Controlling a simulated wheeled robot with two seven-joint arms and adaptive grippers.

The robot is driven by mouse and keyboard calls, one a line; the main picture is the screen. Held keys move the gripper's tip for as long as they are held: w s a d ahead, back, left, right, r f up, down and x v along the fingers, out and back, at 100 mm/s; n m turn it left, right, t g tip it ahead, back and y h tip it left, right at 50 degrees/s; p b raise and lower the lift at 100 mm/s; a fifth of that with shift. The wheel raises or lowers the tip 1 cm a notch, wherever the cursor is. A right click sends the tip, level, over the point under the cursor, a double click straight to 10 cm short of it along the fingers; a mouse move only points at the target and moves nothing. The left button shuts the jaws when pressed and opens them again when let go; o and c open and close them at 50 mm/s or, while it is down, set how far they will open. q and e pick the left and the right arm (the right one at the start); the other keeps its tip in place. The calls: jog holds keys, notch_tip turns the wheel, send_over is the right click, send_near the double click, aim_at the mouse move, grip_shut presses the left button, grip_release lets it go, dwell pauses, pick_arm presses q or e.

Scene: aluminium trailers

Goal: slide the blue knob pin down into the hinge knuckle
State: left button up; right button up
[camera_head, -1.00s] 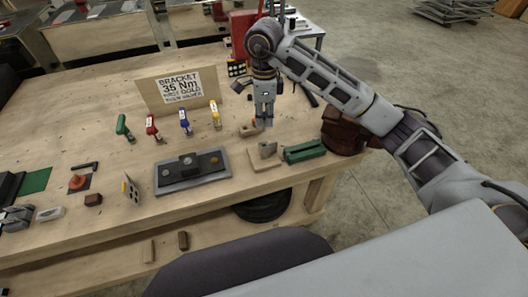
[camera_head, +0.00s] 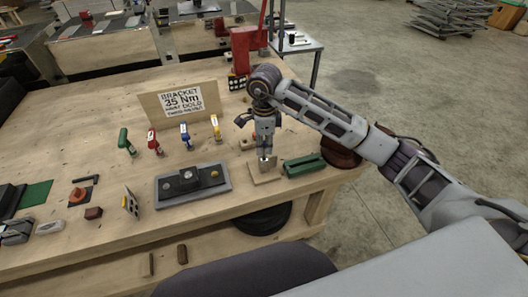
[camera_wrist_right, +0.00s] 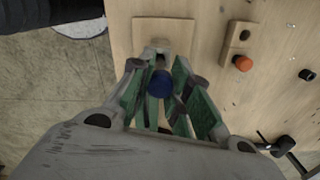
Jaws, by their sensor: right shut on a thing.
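My right gripper (camera_head: 265,150) is over a small wooden base (camera_head: 264,177) near the table's front edge. In the right wrist view, the right gripper (camera_wrist_right: 160,100) has its green-sided fingers shut on a blue knob pin (camera_wrist_right: 160,83). The pin's shaft is hidden below the knob, and the knob cannot be made out in the head view. A grey metal hinge knuckle (camera_wrist_right: 155,52) stands on the wooden base just beyond the knob in the wrist view. I cannot tell whether the pin's tip touches or enters the knuckle. My left gripper is not in view.
A green block (camera_head: 304,165) lies right of the base. A wooden block with an orange knob (camera_wrist_right: 243,62) is nearby. A grey tray (camera_head: 193,187) and several coloured-handled tools stand to the left, before a lettered sign (camera_head: 182,101). The table edge is close.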

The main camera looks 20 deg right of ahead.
aim_at(264, 158)
jog(key=shift+f, duration=0.15)
jog(key=shift+f+p, duration=0.3)
jog(key=shift+f, duration=1.55)
jog(key=shift+f, duration=0.15)
jog(key=o, duration=0.8)
jog(key=shift+o, duration=0.2)
jog(key=shift+r, duration=0.2)
notch_tip(264, 158, up, 10)
jog(key=shift+f+b, duration=0.15)
jog(key=shift+b, duration=0.75)
jog(key=shift+r, duration=1.15)
